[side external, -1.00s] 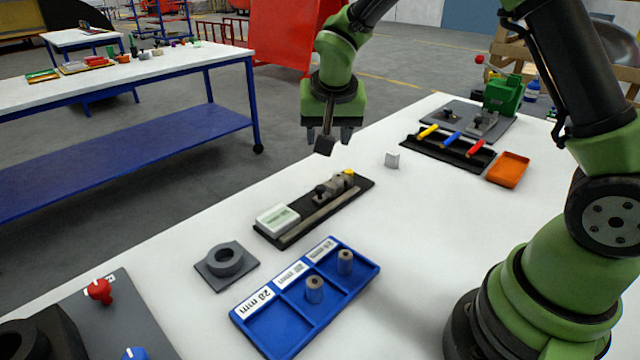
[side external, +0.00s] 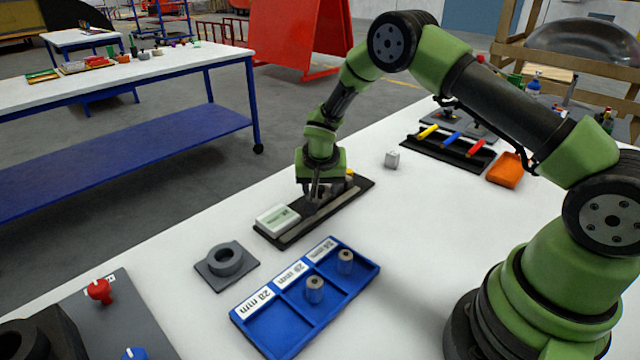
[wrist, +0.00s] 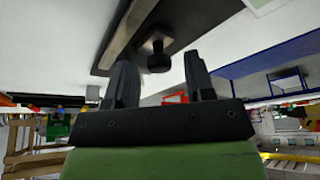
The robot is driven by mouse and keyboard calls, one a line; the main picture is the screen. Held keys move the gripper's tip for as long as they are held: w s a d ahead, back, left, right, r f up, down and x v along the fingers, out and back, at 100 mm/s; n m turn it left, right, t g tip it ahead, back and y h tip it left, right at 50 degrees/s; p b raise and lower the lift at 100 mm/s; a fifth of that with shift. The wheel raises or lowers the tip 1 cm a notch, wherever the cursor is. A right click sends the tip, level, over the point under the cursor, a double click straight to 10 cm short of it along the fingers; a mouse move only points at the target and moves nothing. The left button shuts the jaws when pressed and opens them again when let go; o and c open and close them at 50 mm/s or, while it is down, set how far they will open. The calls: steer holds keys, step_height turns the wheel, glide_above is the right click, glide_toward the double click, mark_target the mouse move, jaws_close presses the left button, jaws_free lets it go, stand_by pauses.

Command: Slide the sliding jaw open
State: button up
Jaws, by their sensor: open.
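The measuring fixture is a dark base (side external: 278,238) with a pale rail (side external: 328,208) and a white display box (side external: 277,218) at its near left end. My gripper (side external: 314,200) is low over the middle of the fixture and covers most of the sliding jaw in the side view. In the wrist view my gripper (wrist: 160,76) is open, with a finger on each side of a black knob (wrist: 158,58) beside the rail (wrist: 127,30). The knob shows in the gap between the fingers. I cannot tell whether either finger touches it.
A blue tray (side external: 262,329) with labelled compartments and two grey cylinders stands in front of the fixture. A grey ring block (side external: 225,262) is at left.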

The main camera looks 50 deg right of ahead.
steer(key=shift+f, duration=0.1)
jaws_close()
steer(key=shift+a, duration=1.35)
jaws_free()
steer(key=v, duration=1)
